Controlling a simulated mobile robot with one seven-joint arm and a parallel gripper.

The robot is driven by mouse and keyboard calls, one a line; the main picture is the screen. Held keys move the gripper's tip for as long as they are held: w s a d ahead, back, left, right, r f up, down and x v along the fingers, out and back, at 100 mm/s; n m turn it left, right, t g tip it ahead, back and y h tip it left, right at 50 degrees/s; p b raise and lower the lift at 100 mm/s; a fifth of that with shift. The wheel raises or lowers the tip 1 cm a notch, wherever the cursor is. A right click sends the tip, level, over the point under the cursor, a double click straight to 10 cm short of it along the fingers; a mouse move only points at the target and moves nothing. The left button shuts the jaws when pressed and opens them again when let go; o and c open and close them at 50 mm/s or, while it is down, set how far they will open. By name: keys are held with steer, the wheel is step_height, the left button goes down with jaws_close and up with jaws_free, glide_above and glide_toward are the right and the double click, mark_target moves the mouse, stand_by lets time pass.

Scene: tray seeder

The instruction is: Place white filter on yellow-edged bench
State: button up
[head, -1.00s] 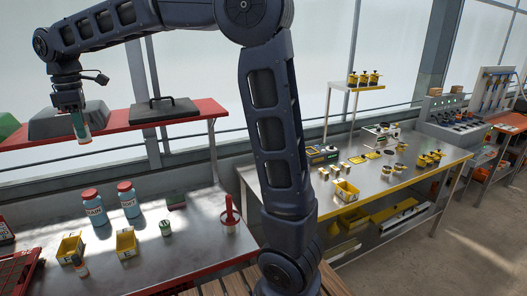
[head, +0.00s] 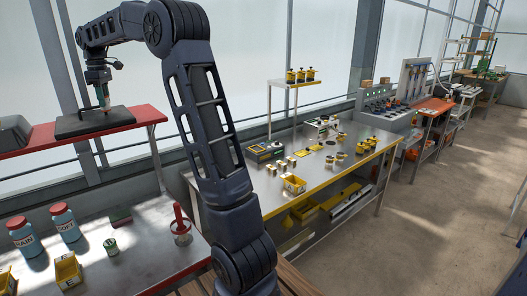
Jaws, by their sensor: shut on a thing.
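The yellow-edged bench (head: 322,174) is right of my arm, well away from the gripper.
The red shelf (head: 60,135) with the dark plate (head: 93,122) is below my gripper. The near left bench holds two blue jars (head: 65,223), a yellow bin (head: 67,270) and a red-handled tool (head: 181,226). A raised shelf (head: 293,84) with yellow-black items stands behind the yellow-edged bench.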

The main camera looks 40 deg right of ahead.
steer(key=w+d+m, duration=0.1)
steer(key=d, duration=0.4)
steer(key=w+d, duration=0.2)
steer(key=d, duration=0.2)
steer(key=w+d+m, duration=0.1)
steer(key=w+d, duration=0.1)
steer(key=d, duration=0.3)
steer(key=shift+w+d+f+m, duration=0.1)
steer(key=shift+d+m, duration=0.2)
steer(key=shift+d, duration=0.05)
steer(key=s+d+f+m, duration=0.1)
steer(key=s+d+m, duration=0.15)
steer(key=d, duration=1.95)
steer(key=s+d+m, duration=0.1)
steer(key=d+m, duration=0.3)
steer(key=d, duration=1.7)
steer(key=f, duration=4.6)
steer(key=shift+d+f, duration=0.2)
steer(key=shift+d, duration=0.05)
steer(key=shift+f, duration=0.15)
steer(key=o, duration=0.8)
steer(key=shift+o, duration=0.8)
